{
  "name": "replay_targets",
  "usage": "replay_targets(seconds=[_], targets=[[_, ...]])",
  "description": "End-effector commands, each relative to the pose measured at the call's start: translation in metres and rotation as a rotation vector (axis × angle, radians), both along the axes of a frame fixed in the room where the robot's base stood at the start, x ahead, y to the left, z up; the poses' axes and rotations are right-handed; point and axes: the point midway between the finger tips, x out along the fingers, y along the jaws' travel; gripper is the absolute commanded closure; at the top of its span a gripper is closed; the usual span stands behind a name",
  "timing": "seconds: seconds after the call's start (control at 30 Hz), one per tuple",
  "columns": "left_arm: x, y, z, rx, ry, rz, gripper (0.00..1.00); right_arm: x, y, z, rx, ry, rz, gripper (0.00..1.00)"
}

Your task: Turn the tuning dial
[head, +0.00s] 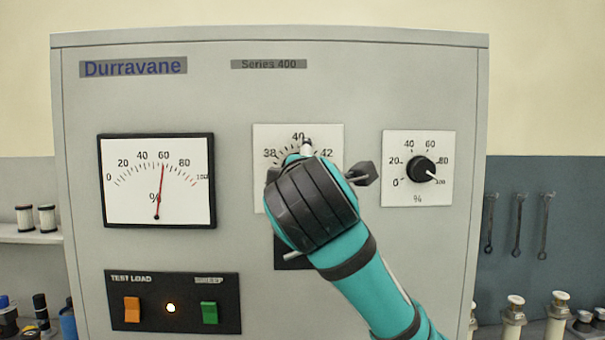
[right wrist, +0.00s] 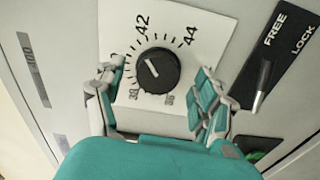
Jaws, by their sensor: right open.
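My right gripper (right wrist: 160,70) is open, with one finger on either side of the dial. The fingers look apart from the knob; how deep they reach is hard to tell. In the head view my right gripper (head: 318,175) hides the dial. My left gripper is not in view.
A FREE/LOCK lever (right wrist: 262,86) sits on a black plate beside the dial's scale. A smaller black percent knob (head: 421,169) is right of my gripper. A needle meter (head: 157,180) reads near 60. Below it, the test load panel (head: 172,302) has a lit lamp.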

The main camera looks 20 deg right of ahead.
Motion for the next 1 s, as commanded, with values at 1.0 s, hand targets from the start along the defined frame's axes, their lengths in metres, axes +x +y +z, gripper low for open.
replay_targets(seconds=[1.0], targets=[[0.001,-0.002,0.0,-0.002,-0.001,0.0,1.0,-0.057,0.016,-0.001,0.0,0.002,0.0,0.29]])
